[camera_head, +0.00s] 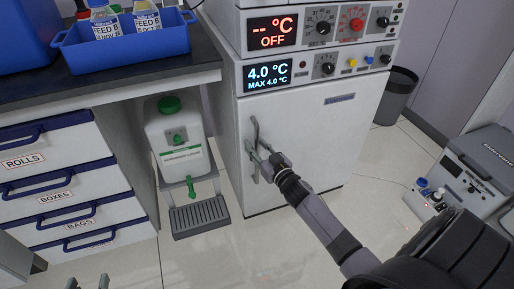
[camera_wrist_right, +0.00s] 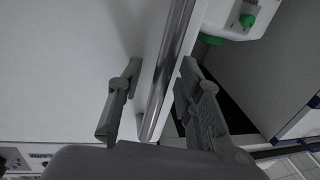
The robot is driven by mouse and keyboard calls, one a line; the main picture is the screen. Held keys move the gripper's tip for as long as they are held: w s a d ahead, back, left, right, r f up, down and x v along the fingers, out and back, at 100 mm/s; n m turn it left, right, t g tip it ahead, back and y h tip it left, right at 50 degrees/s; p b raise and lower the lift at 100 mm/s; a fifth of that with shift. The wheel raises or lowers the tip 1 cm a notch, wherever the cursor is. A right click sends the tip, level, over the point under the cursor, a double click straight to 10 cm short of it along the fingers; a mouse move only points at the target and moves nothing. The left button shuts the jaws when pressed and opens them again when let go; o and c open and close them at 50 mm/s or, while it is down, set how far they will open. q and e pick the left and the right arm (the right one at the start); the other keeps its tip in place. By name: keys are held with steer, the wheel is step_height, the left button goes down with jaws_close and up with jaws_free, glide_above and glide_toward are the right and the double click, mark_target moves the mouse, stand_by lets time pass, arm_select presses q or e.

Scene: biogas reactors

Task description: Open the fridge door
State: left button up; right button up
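The fridge door (camera_head: 306,143) is a white panel below the 4.0 °C display in the head view, and it looks shut. Its metal handle (camera_head: 254,131) is an upright bar near the door's left edge. My right gripper (camera_head: 260,165) is at the lower part of this handle. In the right wrist view, the handle bar (camera_wrist_right: 168,70) runs between the two spread fingers of my right gripper (camera_wrist_right: 160,102), with a visible gap to the left finger. My left gripper (camera_head: 89,283) shows only as two separated fingertips at the bottom left edge of the head view.
A drawer cabinet (camera_head: 53,165) stands left of the fridge. A white canister (camera_head: 172,140) with a green cap stands between them above a drip grate (camera_head: 200,216). A grey bin (camera_head: 396,97) and a boxy device (camera_head: 470,170) stand to the right. Floor in front of the door is clear.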

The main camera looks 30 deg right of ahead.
steer(key=shift+c, duration=0.6)
jaws_close()
stand_by(0.3)
